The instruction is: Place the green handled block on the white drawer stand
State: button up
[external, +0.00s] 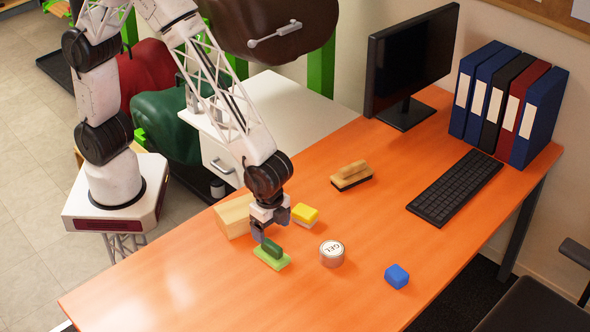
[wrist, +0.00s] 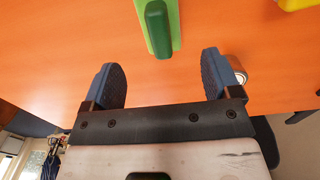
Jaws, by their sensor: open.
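The green handled block (external: 272,256) lies flat on the orange table, a light green base with a darker green handle on top. In the wrist view the handled block (wrist: 158,28) is at the top centre, ahead of the fingers and between their lines. My gripper (external: 264,235) is just above and beside it, open and empty; in the wrist view both blue fingertips (wrist: 163,78) stand wide apart with only table between them. The white drawer stand (external: 292,95) is behind the table's far left edge, its top bare in the visible part and its drawer handle facing front.
A wooden block (external: 234,215) and a yellow-topped block (external: 305,214) sit close to my gripper. A round tin (external: 332,253), a blue block (external: 397,276) and a wooden-handled brush (external: 351,176) lie farther right. A monitor (external: 411,62), keyboard (external: 455,187) and binders (external: 508,103) occupy the right side. The front left table is clear.

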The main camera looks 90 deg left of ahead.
aim_at(271, 244)
jog(key=shift+r, duration=1.7)
jog(key=s+a+r+n+t, duration=0.1)
jog(key=s+a+r+n, duration=0.15)
jog(key=a+r, duration=0.65)
jog(key=s+a+r+n, duration=0.2)
jog(key=s+a+r, duration=0.2)
jog(key=a+r, duration=0.5)
jog(key=s+a+r+n, duration=0.2)
jog(key=s+a, duration=0.6)
jog(key=s, duration=0.1)
jog(key=s+a+r+n+t, duration=0.1)
jog(key=s+a+r+n, duration=0.1)
jog(key=s+a, duration=0.7)
jog(key=shift+s+r+t, duration=0.3)
jog(key=shift+r, duration=0.3)
